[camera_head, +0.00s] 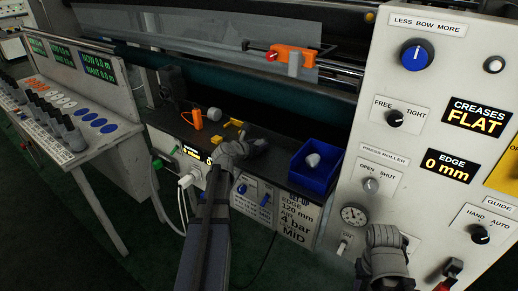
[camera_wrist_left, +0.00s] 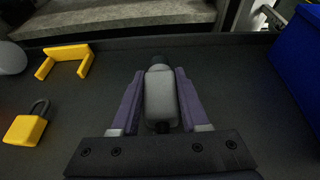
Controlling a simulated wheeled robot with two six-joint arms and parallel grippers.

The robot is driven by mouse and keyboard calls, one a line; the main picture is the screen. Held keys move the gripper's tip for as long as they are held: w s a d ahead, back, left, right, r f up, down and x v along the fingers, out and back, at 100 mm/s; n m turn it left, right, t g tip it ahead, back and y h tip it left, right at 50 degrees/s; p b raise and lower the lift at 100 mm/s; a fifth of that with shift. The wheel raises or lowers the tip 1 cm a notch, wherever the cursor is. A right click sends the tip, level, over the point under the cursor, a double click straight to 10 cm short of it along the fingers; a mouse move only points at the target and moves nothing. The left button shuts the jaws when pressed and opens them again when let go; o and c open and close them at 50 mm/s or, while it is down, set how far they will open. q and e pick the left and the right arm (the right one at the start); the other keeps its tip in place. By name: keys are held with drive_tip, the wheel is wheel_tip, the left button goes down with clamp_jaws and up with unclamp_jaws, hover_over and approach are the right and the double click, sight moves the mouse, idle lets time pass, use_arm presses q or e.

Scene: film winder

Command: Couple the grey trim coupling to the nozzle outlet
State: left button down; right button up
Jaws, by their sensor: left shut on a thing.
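My left gripper (camera_wrist_left: 158,74) is shut on a grey piece (camera_wrist_left: 160,98) with rounded corners and a dark end, which looks like the grey trim coupling. It lies lengthwise between the two fingers, over the dark bench top (camera_wrist_left: 105,100). In the head view my left gripper (camera_head: 262,146) is over the bench; the held piece cannot be made out there. An orange fitting (camera_head: 292,54) with a red knob sits on the rail above; I cannot tell whether it bears the nozzle outlet. My right gripper (camera_head: 385,240) is in front of the white panel, its fingers unclear.
A blue bin (camera_head: 328,180) holding a light grey piece (camera_head: 312,160) stands right of my left gripper. A yellow bracket (camera_wrist_left: 66,57), a yellow padlock (camera_wrist_left: 26,127), an orange item (camera_head: 197,120) and a grey round thing (camera_head: 214,114) lie to the left. The white control panel (camera_head: 350,240) stands at right.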

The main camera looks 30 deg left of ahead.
use_arm(q)
drive_tip(key=shift+f, duration=0.15)
drive_tip(key=shift+c, duration=2)
unclamp_jaws()
